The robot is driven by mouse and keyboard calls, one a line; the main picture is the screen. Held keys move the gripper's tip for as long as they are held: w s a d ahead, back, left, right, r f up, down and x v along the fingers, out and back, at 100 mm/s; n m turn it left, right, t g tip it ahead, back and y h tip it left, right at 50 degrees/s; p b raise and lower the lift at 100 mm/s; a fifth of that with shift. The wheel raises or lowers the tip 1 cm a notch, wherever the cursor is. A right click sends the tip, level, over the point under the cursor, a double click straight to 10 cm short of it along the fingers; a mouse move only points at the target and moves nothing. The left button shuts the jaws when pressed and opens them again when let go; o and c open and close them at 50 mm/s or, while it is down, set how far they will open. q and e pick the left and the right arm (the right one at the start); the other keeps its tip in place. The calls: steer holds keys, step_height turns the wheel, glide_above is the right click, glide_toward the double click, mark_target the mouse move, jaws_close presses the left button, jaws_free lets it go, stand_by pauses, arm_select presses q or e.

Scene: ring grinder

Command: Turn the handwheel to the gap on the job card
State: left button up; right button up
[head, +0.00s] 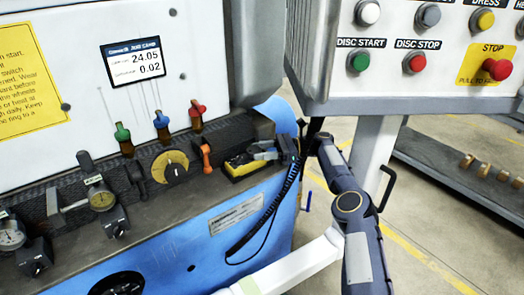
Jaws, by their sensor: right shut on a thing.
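The job card display (136,62) on the white panel reads 24.05 and 0.02; its small labels are hard to read. No large handwheel shows clearly. A yellow dial with a dark central knob (170,167) stands on the dark ledge, and I cannot tell whether it is the handwheel. My right gripper (262,153) is at the ledge's right end, right of the dial and apart from it. It is shut on a yellow and black object (240,166), partly hidden by the fingers. My left gripper is not in view.
Green, blue and red levers (161,120) stand above the ledge. Dial gauges (101,198) sit at left. A black coiled cable (278,205) hangs beside my right arm. A control box (420,55) with buttons and a red stop knob (497,69) overhangs at upper right.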

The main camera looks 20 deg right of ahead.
steer(key=o, duration=0.7)
steer(key=shift+a+f, duration=0.1)
steer(key=shift+f, duration=0.05)
step_height(320, 180, up, 4)
steer(key=shift+f, duration=0.25)
steer(key=shift+s+a+r, duration=0.1)
steer(key=shift+s+r, duration=0.05)
steer(key=shift+s, duration=0.1)
steer(key=s+a+r+b, duration=0.3)
steer(key=s+r, duration=0.6)
steer(key=s, duration=0.4)
steer(key=shift+a+r, duration=0.15)
steer(key=shift+a, duration=0.35)
